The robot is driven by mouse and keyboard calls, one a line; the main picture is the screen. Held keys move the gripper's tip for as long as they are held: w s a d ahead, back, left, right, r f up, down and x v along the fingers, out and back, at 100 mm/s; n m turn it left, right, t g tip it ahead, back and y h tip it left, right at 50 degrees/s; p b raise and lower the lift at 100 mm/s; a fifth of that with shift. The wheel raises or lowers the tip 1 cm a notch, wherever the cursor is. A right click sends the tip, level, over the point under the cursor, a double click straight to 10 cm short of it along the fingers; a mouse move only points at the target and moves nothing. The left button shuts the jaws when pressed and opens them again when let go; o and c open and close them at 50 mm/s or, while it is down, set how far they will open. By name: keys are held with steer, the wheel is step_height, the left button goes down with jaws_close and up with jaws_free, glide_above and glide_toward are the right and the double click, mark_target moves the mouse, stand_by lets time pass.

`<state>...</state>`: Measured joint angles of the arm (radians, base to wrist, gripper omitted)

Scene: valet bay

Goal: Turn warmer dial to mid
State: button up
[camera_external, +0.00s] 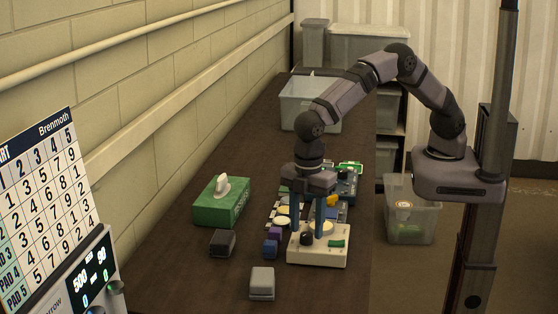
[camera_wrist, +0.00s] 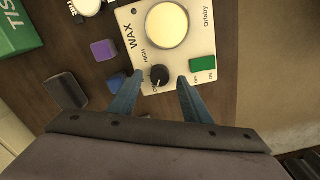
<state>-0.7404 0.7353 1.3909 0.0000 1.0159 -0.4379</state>
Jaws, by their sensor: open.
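The wax warmer (camera_external: 318,258) is a cream box on the dark table. In the wrist view its panel (camera_wrist: 190,71) shows WAX lettering, a round pale pot (camera_wrist: 167,26), a green switch (camera_wrist: 203,64) and a black dial (camera_wrist: 159,75). HIGH is printed beside the dial; its pointer is too small to read surely. The dial also shows in the external view (camera_external: 306,239). My gripper (camera_wrist: 159,82) is open, with one blue finger on each side of the dial. I cannot tell whether either finger touches it.
A green tissue box (camera_external: 222,204), a dark block (camera_external: 222,242) and a grey block (camera_external: 262,283) stand left of the warmer. Small purple and blue blocks (camera_wrist: 104,49) lie close beside it. A grey bin (camera_external: 310,102) stands at the table's far end. Bare table lies around the front.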

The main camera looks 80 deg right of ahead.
steer(key=shift+f, duration=0.7)
steer(key=shift+c, duration=0.6)
steer(key=c, duration=0.9)
steer(key=shift+m, duration=0.4)
steer(key=m, duration=1.1)
